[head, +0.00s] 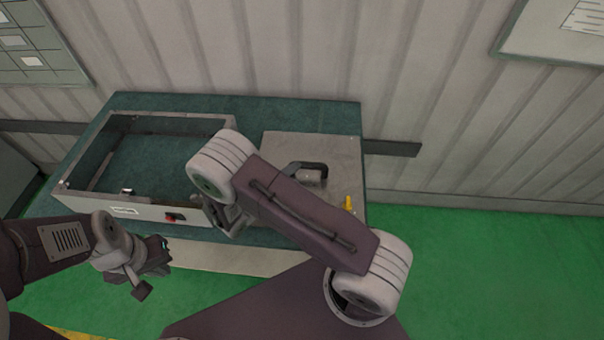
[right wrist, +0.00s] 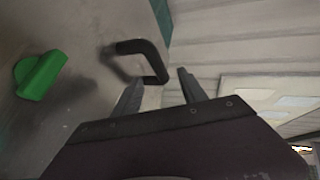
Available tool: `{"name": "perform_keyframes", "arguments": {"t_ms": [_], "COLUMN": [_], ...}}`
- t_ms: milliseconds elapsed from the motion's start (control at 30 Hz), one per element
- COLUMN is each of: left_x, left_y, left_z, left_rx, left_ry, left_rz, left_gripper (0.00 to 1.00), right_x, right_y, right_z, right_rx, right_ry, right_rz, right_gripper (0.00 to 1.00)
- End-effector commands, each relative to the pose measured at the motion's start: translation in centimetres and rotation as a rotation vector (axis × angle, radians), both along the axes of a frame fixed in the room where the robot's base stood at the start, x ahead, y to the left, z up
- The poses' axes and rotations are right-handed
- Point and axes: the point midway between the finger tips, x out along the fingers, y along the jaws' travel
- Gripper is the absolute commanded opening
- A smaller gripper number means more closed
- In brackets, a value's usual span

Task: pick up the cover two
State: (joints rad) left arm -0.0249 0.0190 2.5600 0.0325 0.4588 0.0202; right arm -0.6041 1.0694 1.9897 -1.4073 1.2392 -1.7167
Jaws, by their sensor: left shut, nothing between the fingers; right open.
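A flat grey plate (head: 338,147), which looks like the cover, lies on the right part of the workbench. A black bent handle (head: 308,166) stands on it. The handle also shows in the right wrist view (right wrist: 150,54), just beyond my fingertips. My right gripper (right wrist: 160,82) is open and empty, with the handle near its fingertips but not clearly between them. In the head view my right arm hides its fingers and part of the plate. My left gripper (head: 150,270) is shut and empty, in front of the bench at the left.
An open grey box (head: 145,212) with a red switch (head: 171,217) stands on the teal workbench (head: 340,112). A yellow part (head: 348,203) is at the plate's right edge. The right wrist view shows a green part (right wrist: 40,75) beside the handle. A ribbed wall rises behind.

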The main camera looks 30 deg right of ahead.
Motion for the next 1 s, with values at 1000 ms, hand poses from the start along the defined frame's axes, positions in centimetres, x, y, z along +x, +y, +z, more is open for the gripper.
{"name": "perform_keyframes", "arguments": {"t_ms": [1000], "left_x": [0.0], "left_y": [0.0], "left_z": [2.3], "left_rx": [0.000], "left_ry": [0.000], "left_rz": [0.000], "left_gripper": [0.00], "right_x": [3.9], "right_y": [-7.4], "right_z": [-3.4], "right_rx": [0.004], "right_ry": [-0.004], "right_rz": [-0.002], "right_gripper": [0.49]}}
